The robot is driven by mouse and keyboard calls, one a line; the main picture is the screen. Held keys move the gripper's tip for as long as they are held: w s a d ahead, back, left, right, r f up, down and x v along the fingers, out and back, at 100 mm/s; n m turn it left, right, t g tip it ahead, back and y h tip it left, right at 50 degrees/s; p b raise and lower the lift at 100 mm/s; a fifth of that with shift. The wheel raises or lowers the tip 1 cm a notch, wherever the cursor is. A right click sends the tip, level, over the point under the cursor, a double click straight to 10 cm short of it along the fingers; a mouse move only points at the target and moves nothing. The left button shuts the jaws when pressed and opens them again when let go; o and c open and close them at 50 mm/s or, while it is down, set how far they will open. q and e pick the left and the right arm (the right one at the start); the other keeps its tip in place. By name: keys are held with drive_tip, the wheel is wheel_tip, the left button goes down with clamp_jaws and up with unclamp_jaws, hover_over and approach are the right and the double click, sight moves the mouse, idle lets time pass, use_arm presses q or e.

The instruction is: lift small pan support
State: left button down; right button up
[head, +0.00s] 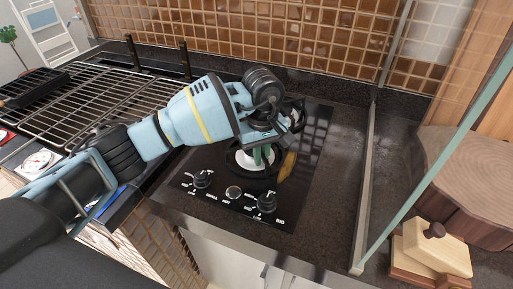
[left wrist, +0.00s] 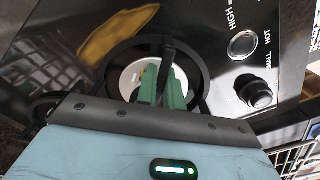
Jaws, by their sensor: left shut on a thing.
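The small pan support is a black ring with a thin bar (left wrist: 166,58), seen in the left wrist view around the white burner (left wrist: 128,80). In the head view the burner (head: 244,161) sits on the black glass hob (head: 312,140). My left gripper (head: 263,155) reaches down over it from the left. Its green fingers (left wrist: 163,88) are shut on the bar of the support. The ring still surrounds the burner in view; I cannot tell whether it is raised off the hob. Part of the ring is hidden behind the gripper. My right gripper is not in view.
Several knobs (head: 267,202) line the hob's front. A second burner is mostly hidden behind my left gripper. A grill rack (head: 80,100) lies left. The counter right of the hob is clear.

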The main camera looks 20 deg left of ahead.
use_arm(q)
drive_tip(key=shift+r, duration=0.2)
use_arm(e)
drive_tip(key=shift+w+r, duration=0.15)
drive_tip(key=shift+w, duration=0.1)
use_arm(q)
drive_tip(key=shift+r, duration=0.6)
wheel_tip(320, 180, up, 2)
drive_tip(key=shift+s+r+b, duration=0.1)
drive_tip(key=shift+b, duration=0.2)
drive_tip(key=s, duration=0.5)
drive_tip(key=s+r, duration=0.1)
drive_tip(key=s, duration=0.9)
drive_tip(key=shift+s+a+r, duration=0.15)
drive_tip(key=shift+s, duration=0.25)
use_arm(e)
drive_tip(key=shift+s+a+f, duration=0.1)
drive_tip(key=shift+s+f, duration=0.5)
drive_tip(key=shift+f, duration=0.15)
